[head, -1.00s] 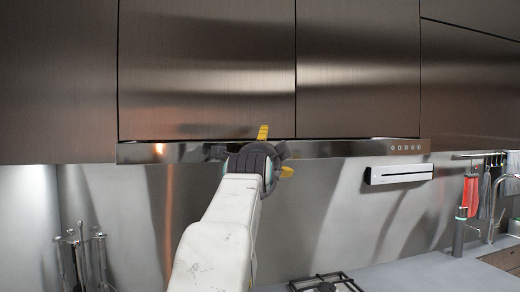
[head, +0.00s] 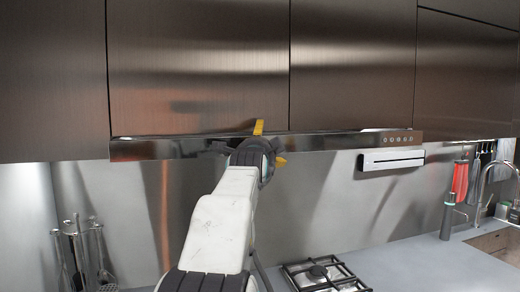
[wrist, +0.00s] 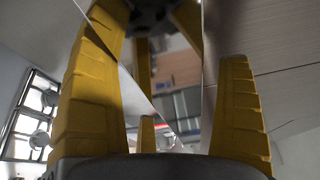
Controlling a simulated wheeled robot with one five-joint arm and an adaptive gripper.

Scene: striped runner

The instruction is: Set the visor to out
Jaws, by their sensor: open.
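The visor (head: 150,149) is a long, polished metal strip along the bottom of the upper cabinets in the head view. It looks about level with the cabinet fronts, and several round buttons sit at its right end. My gripper (head: 268,143) is at the visor's front, near the middle, with one yellow finger up over the strip and one lower right. In the wrist view my gripper (wrist: 165,115) is open, with a finger on each side. The shiny visor face (wrist: 170,85) shows between them and mirrors them. I cannot tell whether they touch it.
Brushed metal cabinets (head: 200,70) hang directly above the visor. A gas hob (head: 322,275) is on the counter below. A white wall unit (head: 392,160) is at right, near a faucet (head: 487,185). Hanging utensils (head: 80,250) stand at the lower left.

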